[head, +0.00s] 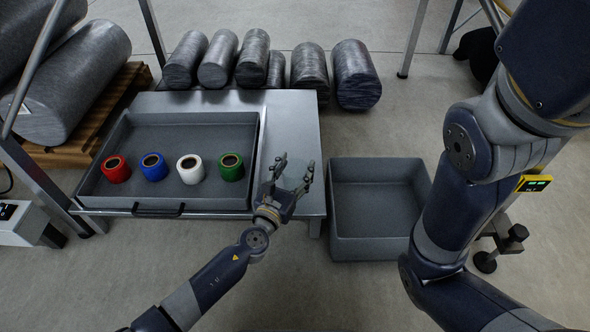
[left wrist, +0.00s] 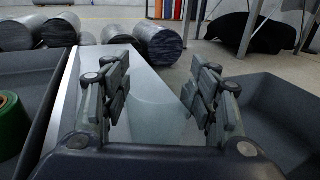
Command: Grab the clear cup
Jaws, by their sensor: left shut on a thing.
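The clear cup (left wrist: 158,120) shows as a faint see-through shape between the fingers of my left gripper in the left wrist view. It is hard to make out in the head view. My left gripper (head: 292,170) is above the right end of the grey metal table, and its fingers (left wrist: 160,92) are set apart on either side of the cup, holding it. My right arm shows at the right of the head view, but its gripper is out of view.
A grey tray (head: 190,128) on the metal table (head: 306,130) holds red (head: 116,170), blue (head: 154,167), white (head: 191,169) and green (head: 231,167) rolls. An empty grey bin (head: 378,192) stands right of the table. Several dark wrapped rolls (head: 355,75) lie behind.

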